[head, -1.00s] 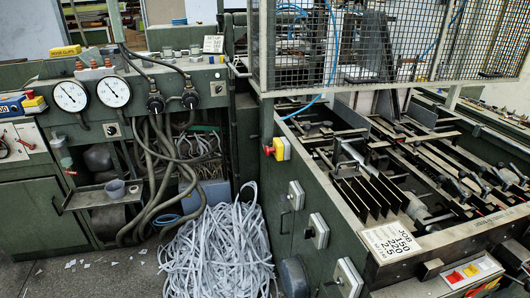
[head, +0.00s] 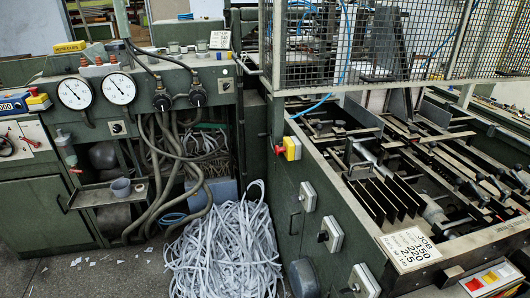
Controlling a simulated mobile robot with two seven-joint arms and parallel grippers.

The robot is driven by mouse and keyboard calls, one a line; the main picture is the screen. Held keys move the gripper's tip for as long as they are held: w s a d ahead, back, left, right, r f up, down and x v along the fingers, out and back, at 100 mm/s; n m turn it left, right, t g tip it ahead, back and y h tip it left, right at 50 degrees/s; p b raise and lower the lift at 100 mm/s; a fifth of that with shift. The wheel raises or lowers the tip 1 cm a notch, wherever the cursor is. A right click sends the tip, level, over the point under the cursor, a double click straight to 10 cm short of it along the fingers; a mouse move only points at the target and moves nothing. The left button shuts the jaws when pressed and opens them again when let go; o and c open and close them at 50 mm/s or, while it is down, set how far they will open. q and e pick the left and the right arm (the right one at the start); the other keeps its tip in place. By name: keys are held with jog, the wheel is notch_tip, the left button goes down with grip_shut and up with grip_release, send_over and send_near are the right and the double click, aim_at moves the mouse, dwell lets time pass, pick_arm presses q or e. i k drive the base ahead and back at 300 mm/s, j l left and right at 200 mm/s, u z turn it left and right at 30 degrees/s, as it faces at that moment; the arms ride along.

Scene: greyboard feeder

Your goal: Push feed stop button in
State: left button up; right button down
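A red mushroom button (head: 279,150) sticks out from a yellow box (head: 292,148) near the back corner of the green feeder machine's side. It is the likeliest feed stop button; I can read no label on it. It faces left in the head view and stands out from its box. How far it is pressed is too small to tell. A control box (head: 492,280) with red, yellow and white buttons sits at the lower right. Neither of my grippers is in view.
A heap of paper strips (head: 226,252) lies on the floor below and left of the button. Grey switch boxes (head: 331,235) jut from the machine's side. A wire mesh guard (head: 400,45) stands above. A gauge panel (head: 140,92) with hoses stands at the left.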

aim_at(278, 150)
jog(key=i+j+u, duration=0.15)
jog(key=i+j, duration=0.35)
jog(key=i+j+u, duration=0.15)
jog(key=i+j, duration=0.3)
jog(key=i, duration=0.3)
